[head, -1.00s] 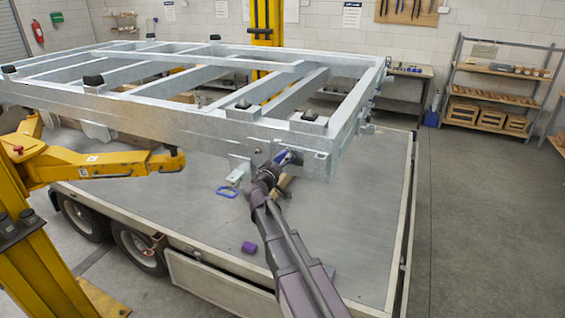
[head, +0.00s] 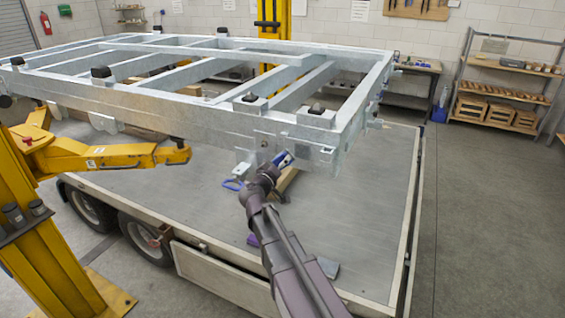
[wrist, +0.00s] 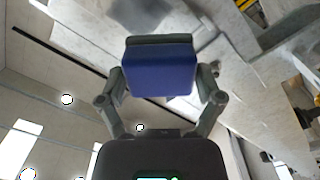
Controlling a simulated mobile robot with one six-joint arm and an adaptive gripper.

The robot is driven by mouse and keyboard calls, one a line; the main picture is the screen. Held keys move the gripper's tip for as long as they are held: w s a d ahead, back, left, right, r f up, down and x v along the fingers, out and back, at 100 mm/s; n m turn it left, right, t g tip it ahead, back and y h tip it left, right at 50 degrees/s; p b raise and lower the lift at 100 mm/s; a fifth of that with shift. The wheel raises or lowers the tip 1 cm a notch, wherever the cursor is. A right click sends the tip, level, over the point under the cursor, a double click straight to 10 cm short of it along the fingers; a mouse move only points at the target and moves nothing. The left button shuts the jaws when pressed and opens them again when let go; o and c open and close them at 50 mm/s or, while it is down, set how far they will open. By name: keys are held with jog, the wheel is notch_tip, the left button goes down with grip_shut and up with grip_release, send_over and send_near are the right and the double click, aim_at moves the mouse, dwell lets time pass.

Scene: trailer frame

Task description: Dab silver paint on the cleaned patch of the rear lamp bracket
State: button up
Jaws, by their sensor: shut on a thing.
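My gripper (wrist: 158,85) is shut on a blue block-like tool (wrist: 158,72) with a dark grey far edge. A galvanised bracket (head: 244,166) hangs below the frame, left of my gripper. I cannot tell whether it is the lamp bracket. No cleaned patch or silver paint can be made out. A blurred dark grey shape (wrist: 140,12) lies beyond the tool in the wrist view.
The frame stands over a flat grey trailer bed (head: 370,220). A yellow lift arm (head: 110,157) reaches in from the left.

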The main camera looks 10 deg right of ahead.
dwell(0.3)
jog(key=shift+v, duration=1.5)
